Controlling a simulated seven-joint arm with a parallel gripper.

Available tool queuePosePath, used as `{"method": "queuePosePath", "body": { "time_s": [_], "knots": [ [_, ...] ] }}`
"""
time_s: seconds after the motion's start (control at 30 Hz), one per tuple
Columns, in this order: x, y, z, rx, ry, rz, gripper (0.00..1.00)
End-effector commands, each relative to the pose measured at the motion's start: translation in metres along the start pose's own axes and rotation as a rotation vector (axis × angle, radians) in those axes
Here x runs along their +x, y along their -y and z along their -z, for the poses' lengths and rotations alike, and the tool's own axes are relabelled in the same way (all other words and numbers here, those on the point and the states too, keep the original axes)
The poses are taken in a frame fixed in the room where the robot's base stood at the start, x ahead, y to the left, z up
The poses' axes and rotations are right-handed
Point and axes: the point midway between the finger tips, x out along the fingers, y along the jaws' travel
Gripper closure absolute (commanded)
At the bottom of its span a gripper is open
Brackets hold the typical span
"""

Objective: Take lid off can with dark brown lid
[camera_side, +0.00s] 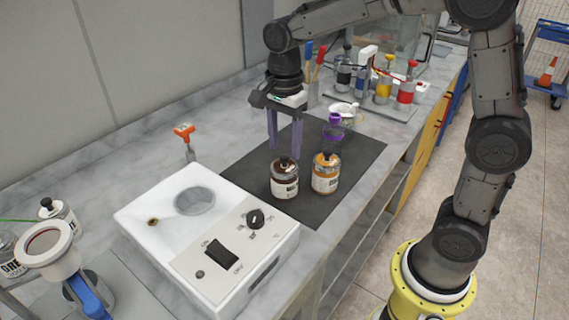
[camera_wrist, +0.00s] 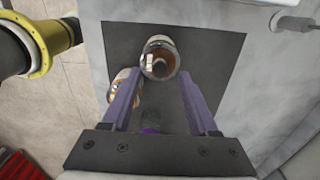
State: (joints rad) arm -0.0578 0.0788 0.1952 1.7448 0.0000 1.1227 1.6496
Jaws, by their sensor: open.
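The can with the dark brown lid (camera_side: 284,178) stands upright on the dark mat (camera_side: 249,152). Its lid (camera_side: 284,164) is on top and has a small knob. My gripper (camera_side: 283,150) is open and empty, fingers pointing down, above and behind the brown-lid can. In the wrist view the brown-lid can (camera_wrist: 158,60) shows just beyond my purple fingertips, roughly centred between them, and the orange-lid can (camera_wrist: 122,88) is partly hidden behind the left finger.
A purple-capped bottle (camera_side: 334,127) and a small white vessel (camera_side: 344,109) stand behind the cans. A white machine (camera_side: 205,235) with a round well is at front left. Colored bottles (camera_side: 383,85) stand in a rack at the back. The mat's left part is clear.

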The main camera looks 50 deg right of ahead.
Motion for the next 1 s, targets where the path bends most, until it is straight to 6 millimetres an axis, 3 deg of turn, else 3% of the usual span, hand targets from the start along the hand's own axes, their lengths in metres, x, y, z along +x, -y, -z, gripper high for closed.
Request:
{"method": "queuePosePath", "body": {
  "time_s": [0.2,0.43,0.77,1.0],
  "knots": [
    [0.022,0.000,0.000,0.000,0.000,-0.002,0.40],
    [0.023,0.000,0.000,0.000,0.000,-0.001,0.40],
    [0.023,0.000,0.000,0.000,0.000,0.000,0.98],
    [0.022,0.000,0.000,0.000,0.000,0.000,1.00]
  ]
}}
